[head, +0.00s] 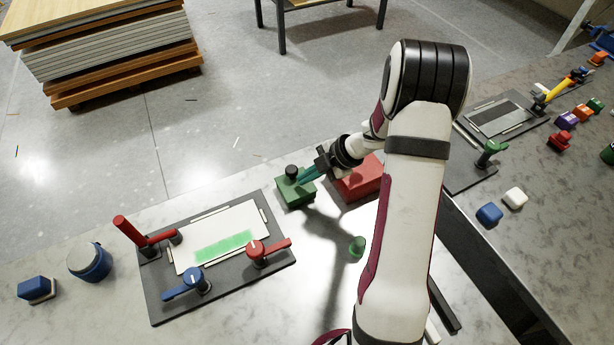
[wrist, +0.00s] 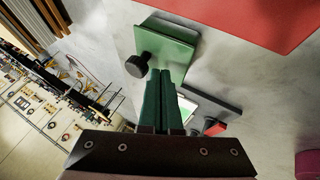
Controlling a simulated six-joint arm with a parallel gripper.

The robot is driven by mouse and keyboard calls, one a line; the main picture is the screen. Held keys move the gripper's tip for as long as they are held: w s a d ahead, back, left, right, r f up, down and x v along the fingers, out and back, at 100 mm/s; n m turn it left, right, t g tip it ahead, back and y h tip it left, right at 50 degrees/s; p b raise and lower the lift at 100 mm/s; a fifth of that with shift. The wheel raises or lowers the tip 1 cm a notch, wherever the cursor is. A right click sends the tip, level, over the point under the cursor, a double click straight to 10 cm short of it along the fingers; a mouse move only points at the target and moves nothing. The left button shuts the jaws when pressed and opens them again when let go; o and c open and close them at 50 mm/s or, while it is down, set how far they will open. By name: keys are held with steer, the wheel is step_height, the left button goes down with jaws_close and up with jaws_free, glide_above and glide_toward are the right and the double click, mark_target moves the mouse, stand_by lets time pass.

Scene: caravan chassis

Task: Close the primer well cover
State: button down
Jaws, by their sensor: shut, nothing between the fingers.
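A green box (head: 296,191), which looks like the primer well, stands on the light bench beyond the fixture plate. A black knob (head: 291,171) sits on its cover. In the wrist view the green cover (wrist: 176,48) and the black knob (wrist: 137,65) show close ahead. I cannot tell whether the cover lies fully shut. My gripper (head: 304,175) has its green fingers together and empty, close beside the knob. In the wrist view the fingertips (wrist: 160,74) lie just right of the knob, over the cover's edge; I cannot tell whether they touch.
A red box (head: 360,181) stands right of the green box. A dark fixture plate (head: 163,307) with red and blue toggle clamps lies to the left. A small green cone-like piece (head: 357,246) is near my arm. A blue pot (head: 90,263) stands far left.

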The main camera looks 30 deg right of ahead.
steer(key=s, duration=0.1)
steer(key=s+d, duration=0.1)
steer(key=s+r, duration=0.1)
steer(key=shift+s+d, duration=0.2)
steer(key=shift+s, duration=0.15)
steer(key=v, duration=0.9)
steer(key=w+d+r+m+t+h, duration=0.2)
steer(key=w+r+m+t+h, duration=0.3)
steer(key=w+r+m+h, duration=0.55)
steer(key=s+a+f+m+g+y, duration=0.1)
steer(key=s+a+m+g+y, duration=0.2)
steer(key=s+a, duration=0.8)
steer(key=s+a+f+m+g+y, duration=0.1)
steer(key=s+a+m+g+y, duration=0.2)
steer(key=s, duration=1.6)
steer(key=a+m+g, duration=0.4)
steer(key=a+m, duration=0.4)
steer(key=a, duration=0.1)
steer(key=shift+f+y, duration=0.25)
steer(key=shift+y, duration=0.1)
